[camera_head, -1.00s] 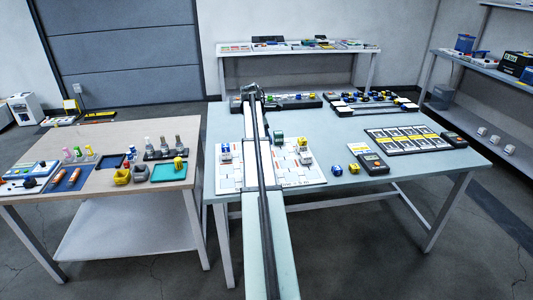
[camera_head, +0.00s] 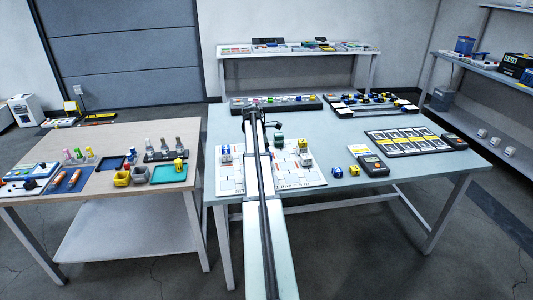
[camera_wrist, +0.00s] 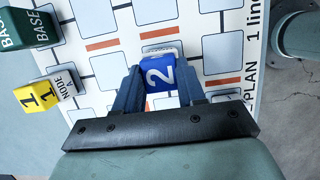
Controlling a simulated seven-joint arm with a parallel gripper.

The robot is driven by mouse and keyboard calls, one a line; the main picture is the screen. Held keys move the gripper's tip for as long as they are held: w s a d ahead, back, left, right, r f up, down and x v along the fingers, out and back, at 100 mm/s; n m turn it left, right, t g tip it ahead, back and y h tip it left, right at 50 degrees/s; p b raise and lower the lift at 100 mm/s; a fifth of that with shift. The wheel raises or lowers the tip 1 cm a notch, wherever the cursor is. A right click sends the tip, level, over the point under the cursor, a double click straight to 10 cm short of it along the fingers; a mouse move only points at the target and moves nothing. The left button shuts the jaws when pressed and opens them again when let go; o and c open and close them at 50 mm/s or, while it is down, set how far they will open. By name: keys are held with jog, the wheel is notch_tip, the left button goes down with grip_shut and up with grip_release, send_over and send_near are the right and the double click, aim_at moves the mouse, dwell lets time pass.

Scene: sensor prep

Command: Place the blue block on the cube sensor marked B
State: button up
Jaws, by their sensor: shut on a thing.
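My gripper (camera_wrist: 160,88) is shut on a blue block (camera_wrist: 160,77) marked with a white 2 in the wrist view. The block is over the white printed board (camera_wrist: 100,20). A pale grey edge shows just beyond the block; I cannot tell whether it belongs to a cube beneath or whether they touch. In the head view my arm hides the gripper and held block. The board (camera_head: 234,185) shows there on the table. I cannot make out a B mark.
A green block marked BASE (camera_wrist: 28,28) stands on the board. In the head view, a blue-and-white cube stack (camera_head: 225,152) and a yellow-topped stack (camera_head: 306,158) stand on either side.

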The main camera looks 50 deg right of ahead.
jog(key=o, duration=1)
jog(key=shift+o, duration=0.2)
jog(key=v, duration=1.2)
